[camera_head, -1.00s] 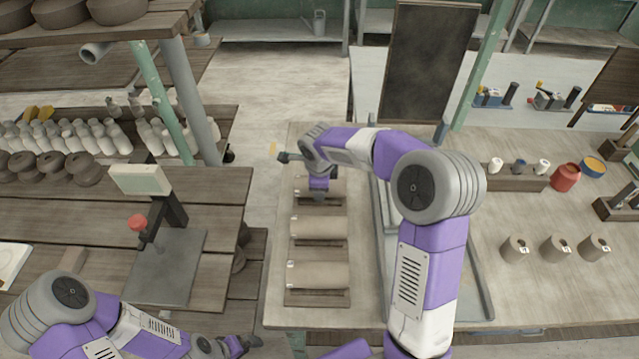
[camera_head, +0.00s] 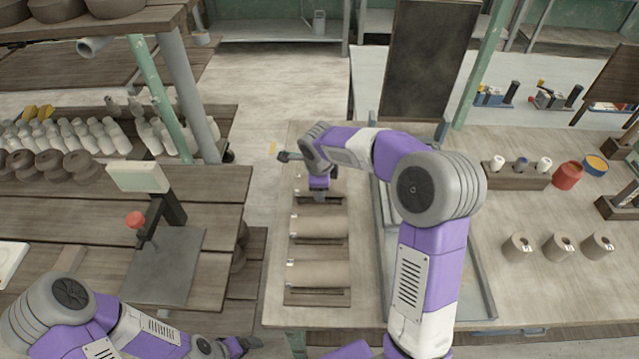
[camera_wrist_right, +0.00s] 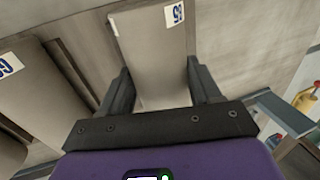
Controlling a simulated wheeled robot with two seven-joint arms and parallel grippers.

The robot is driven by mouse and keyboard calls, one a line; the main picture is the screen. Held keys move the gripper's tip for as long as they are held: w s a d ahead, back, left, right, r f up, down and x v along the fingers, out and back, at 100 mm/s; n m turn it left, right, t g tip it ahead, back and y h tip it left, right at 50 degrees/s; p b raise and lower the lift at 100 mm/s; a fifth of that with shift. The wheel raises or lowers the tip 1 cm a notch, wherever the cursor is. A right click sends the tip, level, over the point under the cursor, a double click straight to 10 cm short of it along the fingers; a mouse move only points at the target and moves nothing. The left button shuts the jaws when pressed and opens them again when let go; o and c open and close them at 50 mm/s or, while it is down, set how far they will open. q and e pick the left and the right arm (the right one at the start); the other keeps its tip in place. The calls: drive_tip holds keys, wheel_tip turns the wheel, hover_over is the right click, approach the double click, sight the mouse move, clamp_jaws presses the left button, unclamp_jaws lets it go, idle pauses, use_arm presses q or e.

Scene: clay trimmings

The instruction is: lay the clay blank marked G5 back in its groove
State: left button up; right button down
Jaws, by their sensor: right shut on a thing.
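My right gripper (camera_wrist_right: 164,95) is shut on a pale clay blank (camera_wrist_right: 150,55), its fingers on either side of it. The blank's white label (camera_wrist_right: 175,14) looks like G5, seen turned. In the head view my right gripper (camera_head: 318,194) is over the far end of the row of wooden grooves, and the arm hides most of the held blank. I cannot tell whether the blank touches its groove. My left gripper (camera_head: 245,346) is low at the bottom, away from the blanks; its jaws are unclear.
Two more labelled blanks, a middle one (camera_head: 320,224) and a near one (camera_head: 320,273), lie in wooden grooves. A grey-edged tray (camera_head: 477,285) is right of them, partly behind my right arm. Several clay cylinders (camera_head: 557,248) stand farther right. A press-like stand (camera_head: 165,265) is at left.

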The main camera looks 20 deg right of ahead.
drive_tip(key=shift+c, duration=1.2)
unclamp_jaws()
drive_tip(key=shift+f, duration=0.15)
drive_tip(key=shift+o, duration=0.5)
drive_tip(key=shift+s+f, duration=0.1)
drive_tip(key=shift+f, duration=0.05)
drive_tip(key=v, duration=0.2)
drive_tip(key=p+v, duration=0.1)
drive_tip(key=v, duration=0.5)
drive_tip(key=shift+w+p, duration=0.25)
drive_tip(key=shift+p, duration=0.15)
drive_tip(key=shift+d+r, duration=0.1)
drive_tip(key=shift+r, duration=0.15)
